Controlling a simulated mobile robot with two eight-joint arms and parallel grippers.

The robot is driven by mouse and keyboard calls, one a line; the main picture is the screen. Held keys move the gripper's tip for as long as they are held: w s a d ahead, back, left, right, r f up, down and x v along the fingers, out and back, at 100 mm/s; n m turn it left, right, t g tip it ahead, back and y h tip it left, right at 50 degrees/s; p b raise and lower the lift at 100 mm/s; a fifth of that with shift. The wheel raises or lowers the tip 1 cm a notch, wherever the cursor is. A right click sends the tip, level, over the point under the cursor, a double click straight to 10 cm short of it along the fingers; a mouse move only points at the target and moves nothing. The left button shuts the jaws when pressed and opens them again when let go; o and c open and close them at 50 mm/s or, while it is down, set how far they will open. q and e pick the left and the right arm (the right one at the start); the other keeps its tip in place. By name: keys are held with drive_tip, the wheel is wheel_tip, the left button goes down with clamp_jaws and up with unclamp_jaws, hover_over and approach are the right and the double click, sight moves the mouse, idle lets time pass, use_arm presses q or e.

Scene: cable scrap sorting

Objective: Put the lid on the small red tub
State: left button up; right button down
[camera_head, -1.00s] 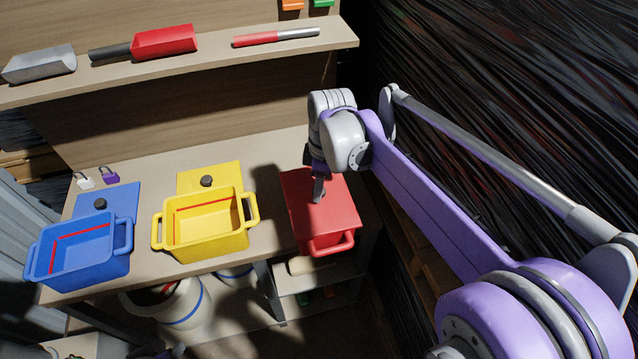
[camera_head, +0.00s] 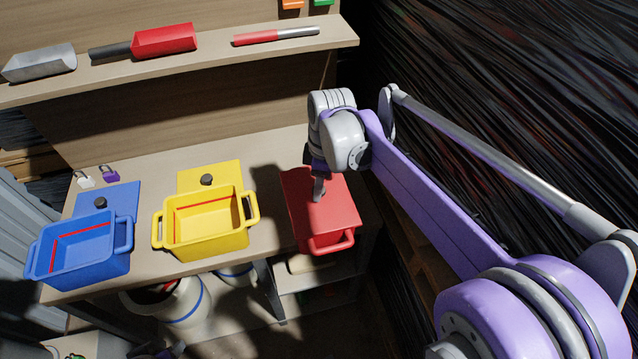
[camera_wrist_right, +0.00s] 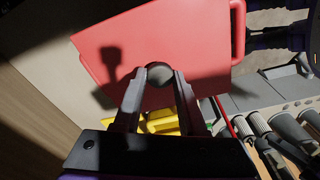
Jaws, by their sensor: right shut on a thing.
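The small red tub (camera_head: 326,243) stands at the right end of the bench, with its front handle showing. Its flat red lid (camera_head: 335,204) lies over its top and hides the inside. From these views I cannot tell whether the lid is fully seated. My right gripper (camera_head: 318,192) is over the lid, pointing down. In the right wrist view, my right gripper (camera_wrist_right: 160,92) is shut on the lid's round grey knob (camera_wrist_right: 159,73), with the red lid (camera_wrist_right: 165,45) beyond it. My left gripper is not clearly in view.
A yellow tub (camera_head: 207,238) and a blue tub (camera_head: 83,262) stand open to the left, their lids (camera_head: 222,173) (camera_head: 122,197) behind them. Two small padlocks (camera_head: 108,173) lie at the back left. Black wrapped material (camera_head: 500,90) is at right.

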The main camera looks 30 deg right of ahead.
idle(0.3)
unclamp_jaws()
idle(0.4)
use_arm(q)
drive_tip(key=shift+r, duration=0.1)
use_arm(e)
drive_tip(key=shift+r+p, duration=2.25)
drive_tip(key=shift+r, duration=1.2)
use_arm(q)
drive_tip(key=r, duration=0.2)
drive_tip(key=w+r, duration=0.1)
drive_tip(key=r, duration=0.2)
drive_tip(key=shift+w+r, duration=0.3)
drive_tip(key=shift+w, duration=0.05)
use_arm(e)
clamp_jaws()
